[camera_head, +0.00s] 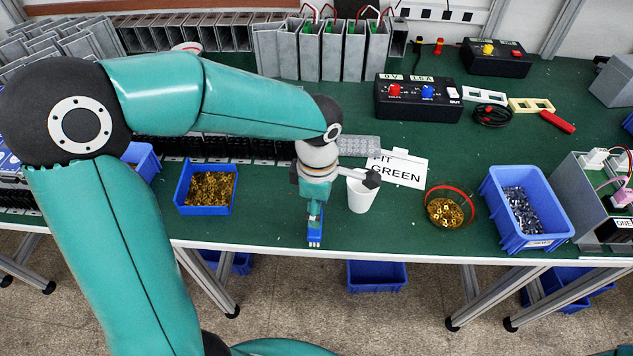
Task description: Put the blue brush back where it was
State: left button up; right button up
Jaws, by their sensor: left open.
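The blue brush (315,235) shows near the front edge of the green table, directly below my left gripper (327,198). Only its lower end, with pale marks or bristles at the tip, is clear. The gripper hides the rest. My left gripper is open, with one dark fingertip reaching right over the white cup (361,197). I cannot tell whether the gripper touches the brush or the cup. The cup stands upright just right of the brush. My right gripper is not in view.
A blue bin of brass parts (181,208) stands left; a glass bowl of brass nuts (427,222) and a blue bin of grey parts (490,215) stand right. Bare table (275,217) shows left of the brush.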

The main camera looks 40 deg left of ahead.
pick_arm(q)
notch_tip(320, 180, up, 9)
jog(key=shift+f, duration=0.1)
jog(key=shift+f, duration=0.1)
dwell(0.6)
